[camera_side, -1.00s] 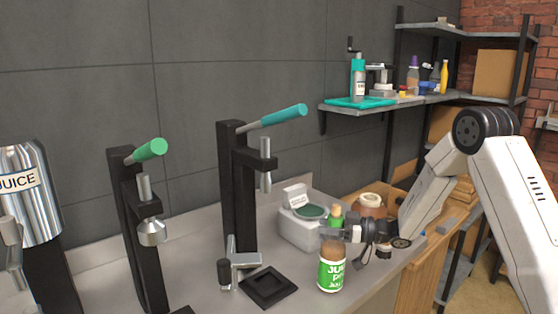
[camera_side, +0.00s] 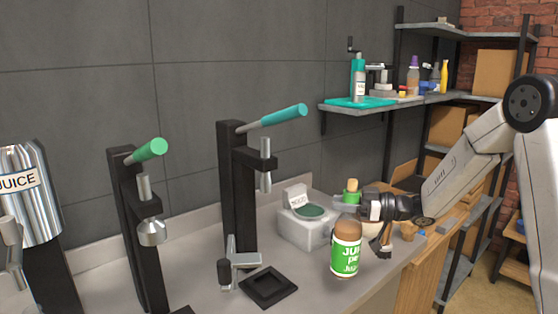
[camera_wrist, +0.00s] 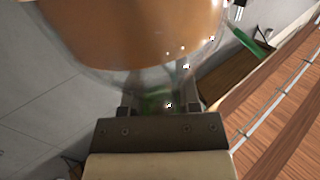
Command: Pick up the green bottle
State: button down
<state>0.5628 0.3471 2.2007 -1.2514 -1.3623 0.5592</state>
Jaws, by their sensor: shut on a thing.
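The green bottle (camera_side: 346,257) has a cork top, a green neck, brown contents and a green label with white lettering. My gripper (camera_side: 348,202) is shut around its neck, with the cork and some green showing above the fingers. The bottle appears lifted off the counter and roughly upright. In the wrist view, the glass body with brown contents (camera_wrist: 135,30) fills the top. Green shows between the fingers of my gripper (camera_wrist: 160,105).
A pale box-like device (camera_side: 300,228) with a green round top stands just behind the bottle. A black press with a teal handle (camera_side: 285,116) stands to the left, with a black square tray (camera_side: 268,287) in front. The counter's front edge is close to the bottle.

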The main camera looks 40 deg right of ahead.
jog(key=s+a+r, duration=0.1)
jog(key=s+r, duration=0.3)
jog(key=s, duration=0.5)
jog(key=shift+s+a+r, duration=0.2)
jog(key=shift+r, duration=0.1)
jog(key=shift+w, duration=0.1)
dwell(0.4)
